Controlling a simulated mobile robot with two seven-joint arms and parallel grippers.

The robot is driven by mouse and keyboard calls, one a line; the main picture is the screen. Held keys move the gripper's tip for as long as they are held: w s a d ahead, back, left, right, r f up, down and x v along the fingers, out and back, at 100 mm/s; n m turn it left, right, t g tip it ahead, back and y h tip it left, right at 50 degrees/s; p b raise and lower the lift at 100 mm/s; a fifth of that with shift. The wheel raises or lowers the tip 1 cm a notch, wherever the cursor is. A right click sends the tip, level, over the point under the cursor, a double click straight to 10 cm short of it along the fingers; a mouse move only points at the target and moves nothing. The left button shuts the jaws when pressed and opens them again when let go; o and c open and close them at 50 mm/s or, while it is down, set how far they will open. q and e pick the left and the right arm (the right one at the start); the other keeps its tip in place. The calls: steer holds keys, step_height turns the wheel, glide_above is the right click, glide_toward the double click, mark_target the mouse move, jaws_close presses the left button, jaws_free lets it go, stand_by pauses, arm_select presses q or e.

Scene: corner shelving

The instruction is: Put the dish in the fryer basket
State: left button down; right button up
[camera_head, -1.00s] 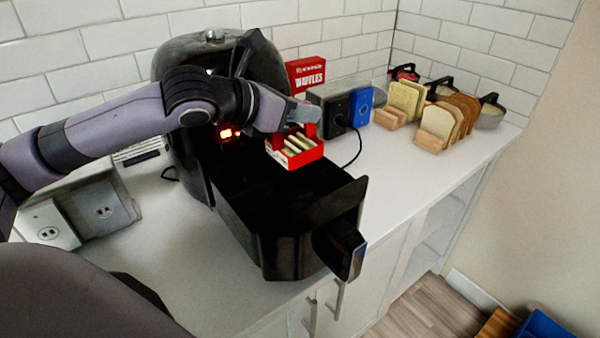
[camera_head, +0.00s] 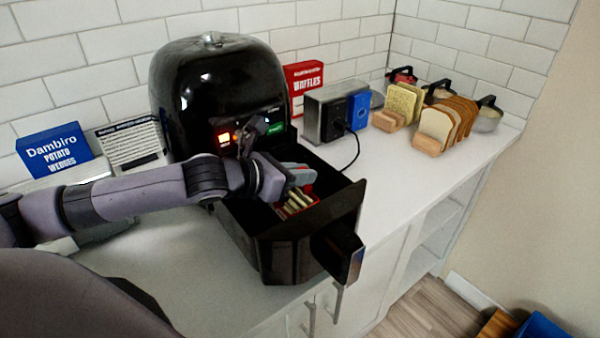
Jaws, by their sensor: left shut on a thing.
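The dish is a small red tray (camera_head: 281,208) holding several pale sticks. It is inside the opening of the black fryer basket (camera_head: 290,260), near the basket's back. The basket is pulled out of the black air fryer (camera_head: 215,95), with its handle toward the front right. My left gripper (camera_head: 300,180) is shut on the dish at its upper side. My gripper and wrist hide part of the dish, and I cannot tell whether it touches the basket floor. My right gripper is not in view.
A blue potato wedges box (camera_head: 55,150) stands at the left by the wall. A red waffles box (camera_head: 304,82), a toaster (camera_head: 325,113) and bread racks (camera_head: 448,125) stand to the right of the fryer. Counter right of the basket is clear.

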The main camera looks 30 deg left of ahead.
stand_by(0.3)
arm_select(q)
steer(key=c, duration=1.5)
jaws_free()
steer(key=shift+f, duration=0.15)
steer(key=o, duration=0.4)
steer(key=shift+c, duration=0.2)
steer(key=shift+r, duration=0.2)
steer(key=b+v, duration=0.1)
steer(key=v, duration=0.4)
steer(key=shift+f, duration=0.2)
steer(key=b+v, duration=0.4)
steer(key=v, duration=0.3)
steer(key=shift+b, duration=0.3)
